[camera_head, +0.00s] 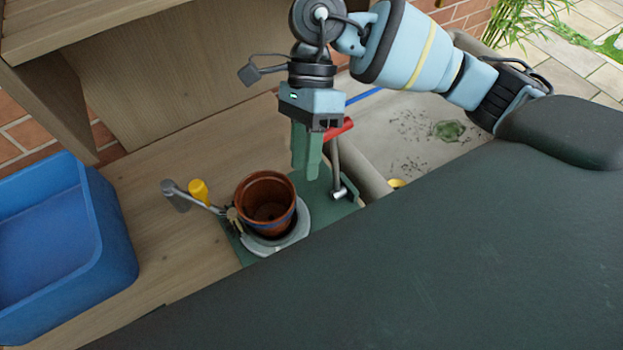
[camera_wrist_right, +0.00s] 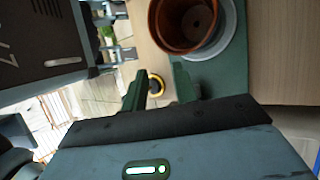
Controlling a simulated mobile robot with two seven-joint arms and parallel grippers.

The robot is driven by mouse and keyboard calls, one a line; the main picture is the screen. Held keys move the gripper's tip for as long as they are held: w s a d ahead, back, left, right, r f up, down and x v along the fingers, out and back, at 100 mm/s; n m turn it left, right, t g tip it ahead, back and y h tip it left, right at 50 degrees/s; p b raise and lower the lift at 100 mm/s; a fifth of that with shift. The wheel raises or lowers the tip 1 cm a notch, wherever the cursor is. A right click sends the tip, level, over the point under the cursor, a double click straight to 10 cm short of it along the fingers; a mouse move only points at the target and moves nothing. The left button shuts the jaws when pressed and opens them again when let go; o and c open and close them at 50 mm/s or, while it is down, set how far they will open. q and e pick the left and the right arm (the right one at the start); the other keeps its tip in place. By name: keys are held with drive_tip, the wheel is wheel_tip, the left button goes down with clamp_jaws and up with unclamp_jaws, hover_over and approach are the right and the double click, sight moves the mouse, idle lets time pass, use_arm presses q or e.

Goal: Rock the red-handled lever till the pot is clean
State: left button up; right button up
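The terracotta pot (camera_head: 266,203) stands upright in a grey ring-shaped holder (camera_head: 290,235) on a green base plate. It also shows in the right wrist view (camera_wrist_right: 183,43). Its inside is brown; I cannot tell how clean it is. The lever's red handle (camera_head: 340,129) tops a grey metal rod (camera_head: 336,165) to the right of the pot. My right gripper (camera_head: 306,172) points down just left of the lever. The red handle does not show in that view. My left gripper is out of view.
A blue bin (camera_head: 112,225) stands at the left. A grey clamp arm (camera_head: 176,196) and a yellow knob (camera_head: 198,191) are left of the pot. A pale trough (camera_head: 385,115) with dark specks and a green clump (camera_head: 449,130) lies at the right. Bare wooden bench lies behind the pot.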

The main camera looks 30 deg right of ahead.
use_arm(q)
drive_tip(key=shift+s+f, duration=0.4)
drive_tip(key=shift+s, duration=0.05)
use_arm(e)
drive_tip(key=s+a, duration=0.3)
drive_tip(key=s, duration=0.4)
drive_tip(key=shift+s+r, duration=0.4)
